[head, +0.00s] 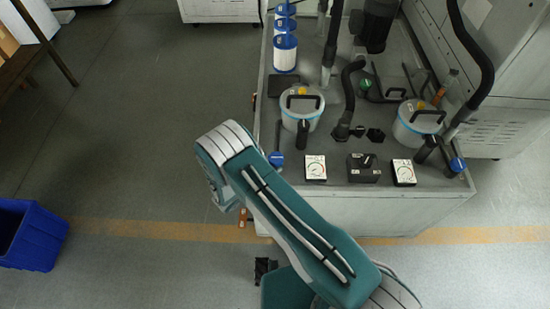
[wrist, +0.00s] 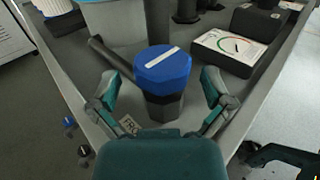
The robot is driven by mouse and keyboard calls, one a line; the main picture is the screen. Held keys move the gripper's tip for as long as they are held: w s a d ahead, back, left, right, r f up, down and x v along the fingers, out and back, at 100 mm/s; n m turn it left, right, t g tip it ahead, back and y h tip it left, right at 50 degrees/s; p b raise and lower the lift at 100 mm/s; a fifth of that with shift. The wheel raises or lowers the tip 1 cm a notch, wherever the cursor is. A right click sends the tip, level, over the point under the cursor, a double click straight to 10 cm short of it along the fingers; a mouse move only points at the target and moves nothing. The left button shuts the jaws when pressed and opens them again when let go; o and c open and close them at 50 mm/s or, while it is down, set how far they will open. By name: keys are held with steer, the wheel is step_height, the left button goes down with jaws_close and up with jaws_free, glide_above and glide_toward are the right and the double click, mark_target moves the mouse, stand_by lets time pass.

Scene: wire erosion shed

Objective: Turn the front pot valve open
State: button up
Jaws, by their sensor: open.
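A blue faceted valve knob (wrist: 163,70) with a white stripe across its top sits on a dark stem in the wrist view. The stripe runs slightly diagonally, and a dark pipe joins the stem from the left. In the head view this knob (head: 276,159) is at the bench's left front, below a pale pot (head: 301,112). My gripper (wrist: 160,90) is open, with one finger on each side of the knob. I cannot tell whether either finger touches it. In the head view my arm hides most of the gripper.
A white dial gauge (wrist: 228,46) stands close to the right finger. A second pot (head: 417,125) with another blue knob (head: 457,164) is at the bench's right. A black box (head: 363,169) sits between two gauges. A blue bin (head: 30,235) is on the floor at left.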

steer(key=v, duration=1)
steer(key=shift+a, duration=0.1)
steer(key=shift+w, duration=0.1)
steer(key=d+r+m+g+y, duration=0.1)
steer(key=d+r+m+g, duration=0.6)
steer(key=r, duration=0.5)
steer(key=d+r+m+g+y, duration=0.2)
steer(key=d+r+m+g, duration=0.45)
steer(key=r, duration=0.55)
steer(key=s+d+r+m+t+y, duration=0.3)
steer(key=s+d+r+m+y, duration=0.2)
steer(key=s+r+m, duration=0.1)
steer(key=s+d+r+m+t+y, duration=0.3)
steer(key=s+d+r+m+y, duration=0.2)
steer(key=s+r+m, duration=0.2)
steer(key=s+r, duration=0.2)
steer(key=s, duration=0.2)
steer(key=shift+s+r, duration=0.15)
steer(key=shift+r, duration=0.15)
steer(key=shift+d+t, duration=0.1)
steer(key=shift+t, duration=0.15)
